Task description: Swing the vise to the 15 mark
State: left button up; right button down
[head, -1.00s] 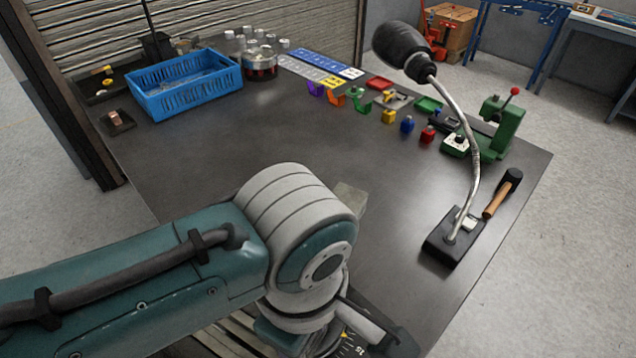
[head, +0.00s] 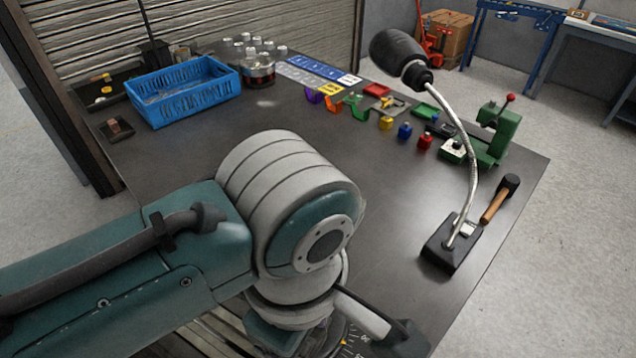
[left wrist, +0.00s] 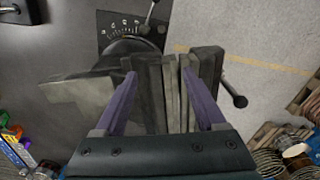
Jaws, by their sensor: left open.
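The grey vise (left wrist: 75,92) fills the middle of the left wrist view, with its jaw plates side by side. Its dark base plate (left wrist: 112,20) carries a curved scale with marks; the numbers are too small to read there. A lever with a dark knob (left wrist: 240,101) sticks out right of the jaws. My left gripper (left wrist: 159,73) is open, its two purple fingers on either side of the jaw plates; I cannot tell whether they touch. In the head view my left arm hides most of the vise; part of the dial (head: 352,341) with a yellow mark shows.
A blue basket (head: 184,92), colored blocks and a green press (head: 499,134) line the far side. The middle of the dark table (head: 180,150) is clear.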

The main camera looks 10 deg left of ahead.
pick_arm(q)
notch_tip(320, 180, up, 6)
jog(key=shift+r, duration=0.1)
dwell(0.4)
